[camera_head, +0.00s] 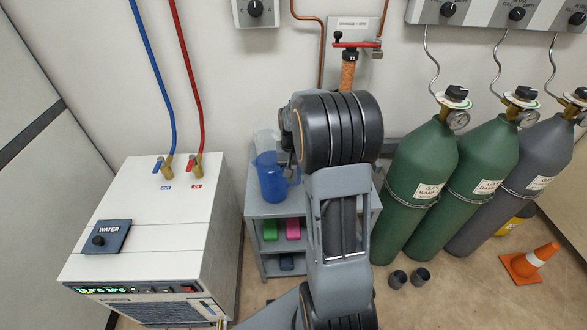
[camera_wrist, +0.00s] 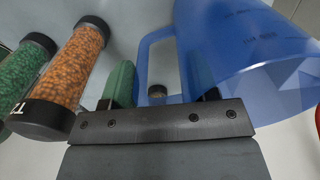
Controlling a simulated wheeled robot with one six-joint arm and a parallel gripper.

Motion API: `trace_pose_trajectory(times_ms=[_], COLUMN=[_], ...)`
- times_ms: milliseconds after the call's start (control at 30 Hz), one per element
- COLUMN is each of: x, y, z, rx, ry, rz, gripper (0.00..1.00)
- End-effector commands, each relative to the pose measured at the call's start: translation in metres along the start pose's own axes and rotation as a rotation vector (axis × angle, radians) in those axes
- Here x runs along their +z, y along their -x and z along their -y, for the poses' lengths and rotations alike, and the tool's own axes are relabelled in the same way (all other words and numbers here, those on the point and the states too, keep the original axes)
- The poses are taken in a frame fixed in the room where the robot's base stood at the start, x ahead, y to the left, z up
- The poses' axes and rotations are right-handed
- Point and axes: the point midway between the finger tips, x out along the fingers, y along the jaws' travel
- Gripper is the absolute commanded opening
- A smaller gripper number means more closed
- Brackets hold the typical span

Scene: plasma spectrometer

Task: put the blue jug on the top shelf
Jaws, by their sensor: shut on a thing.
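The blue jug (camera_head: 271,178) appears upright at the left side of the top shelf (camera_head: 262,210) of a small grey shelf unit. I cannot tell whether its base touches the shelf or hangs just above it. My gripper (camera_wrist: 163,88) is shut on the jug; in the wrist view the jug (camera_wrist: 245,45) fills the upper right, and its handle passes between the green-padded fingers. In the head view my gripper (camera_head: 287,160) is mostly hidden behind my arm, just right of the jug.
A clear vessel (camera_head: 265,141) stands behind the jug. Pink (camera_head: 293,229) and green (camera_head: 270,230) items lie on a lower shelf. A white water unit (camera_head: 140,225) stands left, gas cylinders (camera_head: 420,185) right. Granule-filled tubes, orange (camera_wrist: 78,75) and green (camera_wrist: 25,70), show in the wrist view.

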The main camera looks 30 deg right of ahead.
Motion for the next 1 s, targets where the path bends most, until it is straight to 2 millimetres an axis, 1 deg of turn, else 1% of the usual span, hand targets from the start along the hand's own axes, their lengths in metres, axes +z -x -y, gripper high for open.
trace_pose_trajectory(times_ms=[67, 100, 367, 567, 700, 767, 1000], x=[0.000, 0.000, 0.000, 0.000, 0.000, -0.001, -0.001], y=[-0.003, -0.004, -0.003, -0.002, 0.006, 0.015, 0.062], z=[0.000, 0.000, 0.000, 0.000, 0.000, 0.000, 0.000], rx=[0.000, 0.000, 0.000, 0.000, 0.000, 0.000, 0.000], ry=[0.000, 0.000, 0.000, 0.000, 0.000, 0.000, 0.000], rz=[0.000, 0.000, 0.000, 0.000, -0.001, -0.003, -0.004], gripper=[0.17, 0.55, 0.79, 0.79, 0.79, 0.79, 0.79])
